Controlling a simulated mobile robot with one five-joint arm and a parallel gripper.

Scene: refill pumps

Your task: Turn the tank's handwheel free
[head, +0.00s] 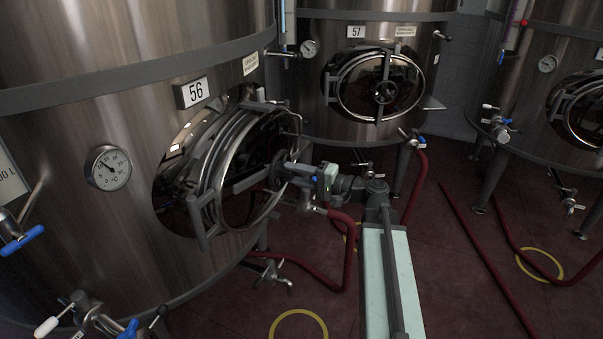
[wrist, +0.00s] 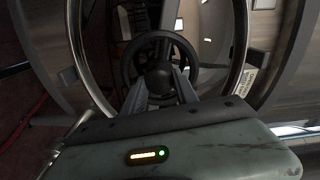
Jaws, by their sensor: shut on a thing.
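Tank 56 (head: 130,130) is a large steel tank at the left of the head view. Its round hatch door (head: 222,165) has a steel rim and a grey crossbar. The dark handwheel (head: 278,168) stands out in front of the hatch, seen nearly edge-on and partly hidden by my gripper. In the wrist view the handwheel (wrist: 158,74) faces me as a black ring with a round hub. My gripper (head: 288,171) is at the handwheel, its fingers shut on it. In the wrist view both grey fingers (wrist: 161,88) reach the hub area inside the door's rim.
Tank 57 (head: 330,60) stands behind, with a hatch and handwheel of its own. Another tank (head: 540,90) stands at the right. Red hoses (head: 345,255) lie on the dark red floor, with yellow rings (head: 298,318) marked on it. A thermometer (head: 108,168) and blue-handled valves (head: 22,240) project from tank 56.

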